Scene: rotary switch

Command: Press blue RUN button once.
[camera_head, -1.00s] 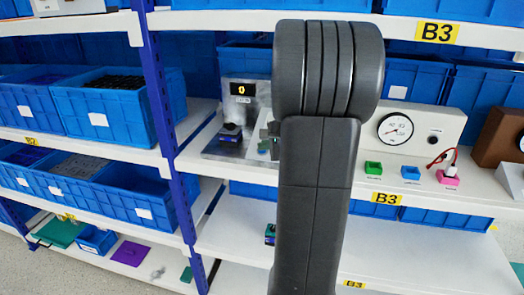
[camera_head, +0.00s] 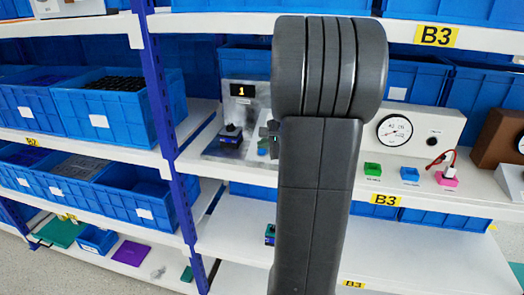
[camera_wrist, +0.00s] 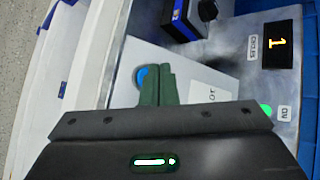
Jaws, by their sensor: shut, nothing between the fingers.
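The blue button (camera_wrist: 142,76) sits on the metal panel, partly covered by my gripper in the wrist view. My gripper (camera_wrist: 160,74) is shut and empty, its fingertips just at the button's right side; I cannot tell whether they touch it. In the head view the grey panel (camera_head: 258,101) stands on the shelf, and its display (camera_head: 236,90) reads 1; the display also shows in the wrist view (camera_wrist: 278,44), beside a CYCLES label. A green lamp (camera_wrist: 266,109) by an ON label is bright. My arm hides part of the panel in the head view.
A rotary switch (camera_head: 231,133) on a blue box stands left of my arm on the panel's base. A gauge box (camera_head: 433,128) and green, blue and pink blocks lie to the right on the same shelf. A blue upright post (camera_head: 158,90) stands left of the panel.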

